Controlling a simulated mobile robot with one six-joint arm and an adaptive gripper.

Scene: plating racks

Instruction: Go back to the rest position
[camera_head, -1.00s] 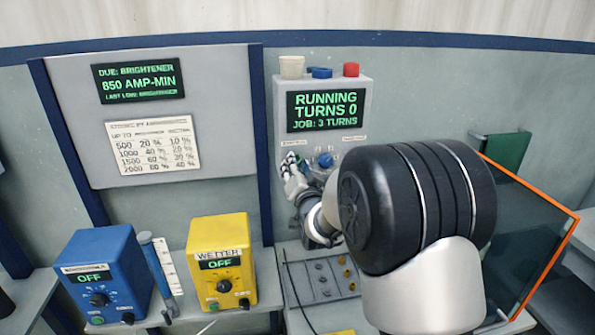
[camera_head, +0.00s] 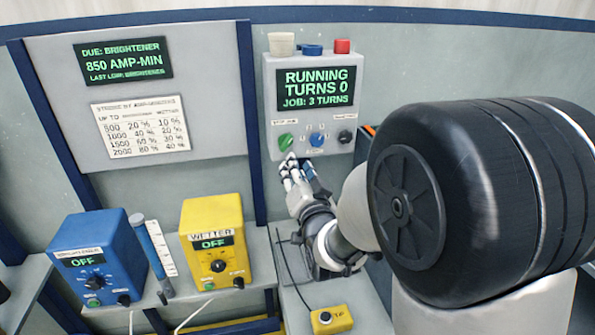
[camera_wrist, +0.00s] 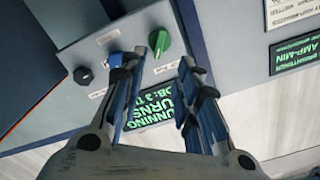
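My gripper (camera_head: 295,172) is just below the green knob (camera_head: 285,141) of the grey control box (camera_head: 268,100) in the head view. In the wrist view, my gripper (camera_wrist: 171,62) has its two fingers spread apart with nothing between them. The green knob (camera_wrist: 166,43) shows beyond the fingertips there. The blue knob (camera_wrist: 115,59) is partly behind the left finger. The box's screen (camera_head: 316,88) reads RUNNING, TURNS 0, JOB: 3 TURNS. In the wrist view the fingers cover part of this screen.
A blue dosing box (camera_head: 88,262) and a yellow wetter box (camera_head: 212,240), both reading OFF, stand on the shelf to the left. A small yellow box (camera_head: 331,319) sits below my gripper. White, blue and red pieces top the control box.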

